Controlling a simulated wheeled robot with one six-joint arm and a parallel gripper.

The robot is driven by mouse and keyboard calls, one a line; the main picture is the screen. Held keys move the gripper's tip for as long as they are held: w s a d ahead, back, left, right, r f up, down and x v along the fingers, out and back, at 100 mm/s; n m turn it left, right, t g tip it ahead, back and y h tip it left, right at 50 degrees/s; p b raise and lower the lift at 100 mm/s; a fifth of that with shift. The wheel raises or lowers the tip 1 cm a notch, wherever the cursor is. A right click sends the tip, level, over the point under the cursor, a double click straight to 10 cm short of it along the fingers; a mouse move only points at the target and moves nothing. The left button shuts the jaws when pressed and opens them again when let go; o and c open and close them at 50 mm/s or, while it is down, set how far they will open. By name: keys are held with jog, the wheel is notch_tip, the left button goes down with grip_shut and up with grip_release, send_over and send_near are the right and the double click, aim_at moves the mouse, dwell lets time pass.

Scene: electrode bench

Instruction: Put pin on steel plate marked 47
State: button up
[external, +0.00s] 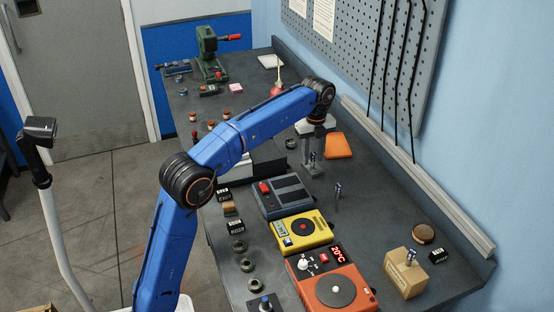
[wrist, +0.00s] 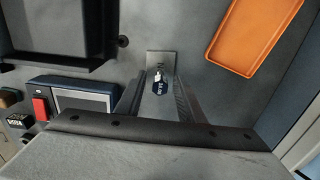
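A small pin with a dark blue label (wrist: 158,86) stands upright on a narrow grey steel plate (wrist: 161,62) on the bench. The plate carries a mark too small to read. My gripper (wrist: 160,98) is above the plate, with its two fingers apart on either side of the pin; gaps show between fingers and pin, so it looks open. In the external view this pin (external: 312,158) shows under my wrist. Another similar pin (external: 338,189) stands on the bench in front of it, and a third (external: 410,257) stands in a wooden block (external: 405,275).
An orange tray (external: 338,146) lies right of the plate. A dark grey device (external: 284,197), a yellow device (external: 300,233) and an orange hotplate (external: 334,287) stand toward the front. Small labelled blocks and rings line the left edge. The pegboard wall (external: 400,50) bounds the right.

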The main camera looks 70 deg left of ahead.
aim_at(313, 154)
notch_tip(313, 154, up, 12)
dwell(0.6)
jog(key=shift+d+r, duration=0.1)
